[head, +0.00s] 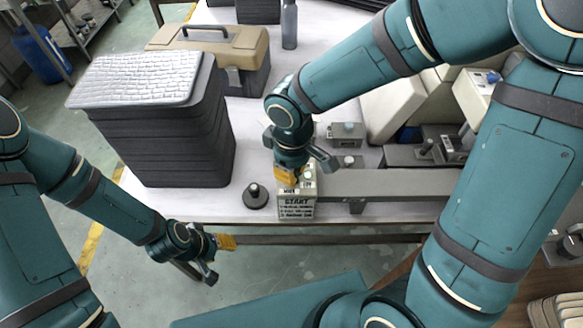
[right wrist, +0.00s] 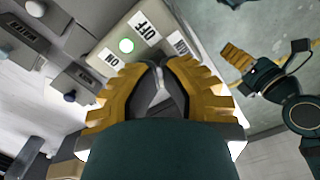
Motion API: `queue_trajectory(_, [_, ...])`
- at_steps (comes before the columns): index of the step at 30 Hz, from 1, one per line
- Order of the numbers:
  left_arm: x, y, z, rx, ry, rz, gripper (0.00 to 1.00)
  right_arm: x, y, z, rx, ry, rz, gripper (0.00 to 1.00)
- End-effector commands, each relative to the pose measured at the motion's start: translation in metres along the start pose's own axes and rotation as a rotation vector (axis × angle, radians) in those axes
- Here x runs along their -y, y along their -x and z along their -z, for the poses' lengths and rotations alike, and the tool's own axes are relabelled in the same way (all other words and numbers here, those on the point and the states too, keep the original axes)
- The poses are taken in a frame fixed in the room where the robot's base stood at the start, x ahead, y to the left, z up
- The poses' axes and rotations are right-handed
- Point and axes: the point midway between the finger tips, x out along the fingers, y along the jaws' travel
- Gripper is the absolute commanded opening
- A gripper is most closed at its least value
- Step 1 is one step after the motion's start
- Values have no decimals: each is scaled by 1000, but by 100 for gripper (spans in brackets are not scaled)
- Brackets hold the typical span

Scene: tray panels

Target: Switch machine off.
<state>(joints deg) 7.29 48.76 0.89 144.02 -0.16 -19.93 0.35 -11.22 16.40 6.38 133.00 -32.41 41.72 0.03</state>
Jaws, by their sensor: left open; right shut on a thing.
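My left gripper (head: 218,256) is open and empty in front of the table, away from the box.
A stack of black trays (head: 175,142) stands left of the box, and a small black knob-topped piece (head: 255,196) stands between them. A beige toolbox (head: 215,45) is behind. A grey rail (head: 385,184) runs right from the box. Floor is free at front left.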

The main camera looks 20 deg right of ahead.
Motion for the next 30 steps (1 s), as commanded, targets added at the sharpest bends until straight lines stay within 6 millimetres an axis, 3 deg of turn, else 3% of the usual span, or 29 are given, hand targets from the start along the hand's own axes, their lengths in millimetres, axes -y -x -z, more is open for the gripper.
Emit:
queue_trajectory(21, [3,-9,-1,0,0,0,47,0,-10,0,0,0,0,0])
queue_trajectory(30, [0,1,0,0,0,0,47,0,2,0,1,0,0,0])
